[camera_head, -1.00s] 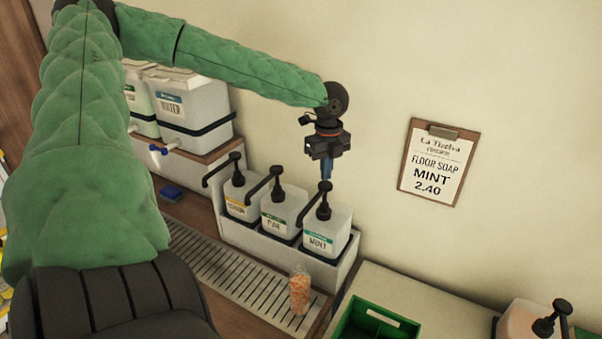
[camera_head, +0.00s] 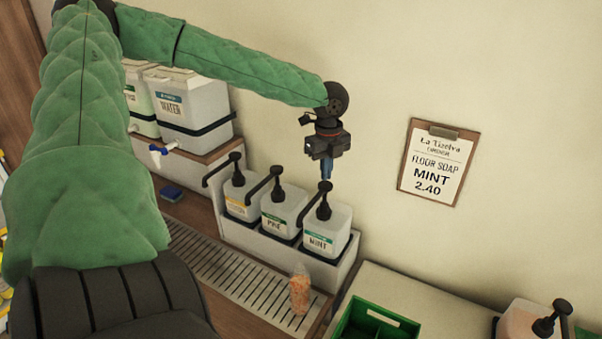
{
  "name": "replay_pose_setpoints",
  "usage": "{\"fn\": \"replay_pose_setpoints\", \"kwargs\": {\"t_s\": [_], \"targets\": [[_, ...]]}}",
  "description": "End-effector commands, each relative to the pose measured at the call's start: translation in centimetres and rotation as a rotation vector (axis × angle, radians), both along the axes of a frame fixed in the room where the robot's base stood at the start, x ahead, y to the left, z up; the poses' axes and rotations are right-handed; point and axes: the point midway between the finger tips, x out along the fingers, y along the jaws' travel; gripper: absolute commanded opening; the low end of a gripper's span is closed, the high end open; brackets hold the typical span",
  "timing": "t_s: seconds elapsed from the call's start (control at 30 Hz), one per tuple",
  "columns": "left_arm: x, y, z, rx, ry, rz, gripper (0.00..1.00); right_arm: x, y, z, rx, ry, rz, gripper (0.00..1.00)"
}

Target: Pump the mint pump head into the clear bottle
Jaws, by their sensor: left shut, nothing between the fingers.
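The mint container (camera_head: 327,230) is a white jug with a green-banded "MINT" label, at the right end of a row of three. Its black pump head (camera_head: 323,208) stands up, with the spout pointing down and left. My left gripper (camera_head: 326,176) is shut and empty, pointing down just above the mint pump head; I cannot tell whether it touches. The clear bottle (camera_head: 300,291) stands on the slatted drip tray in front of the mint jug and shows orange content. My right gripper is not in view.
The pine jug (camera_head: 283,208) and another pump jug (camera_head: 240,195) stand left of mint. Water drums with taps (camera_head: 190,100) stand behind. The drip tray (camera_head: 225,268) is mostly clear.

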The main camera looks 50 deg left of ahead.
Motion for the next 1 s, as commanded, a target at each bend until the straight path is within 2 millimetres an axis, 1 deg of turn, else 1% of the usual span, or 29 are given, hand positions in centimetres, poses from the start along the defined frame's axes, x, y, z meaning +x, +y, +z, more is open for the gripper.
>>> {"fn": "replay_pose_setpoints", "kwargs": {"t_s": [0.33,1.0], "targets": [[0.0,0.0,-0.3,0.000,0.000,0.000,0.00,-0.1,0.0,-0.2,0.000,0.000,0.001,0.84],[0.0,0.0,-3.5,0.000,0.001,0.000,0.00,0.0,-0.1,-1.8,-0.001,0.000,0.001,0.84]]}}
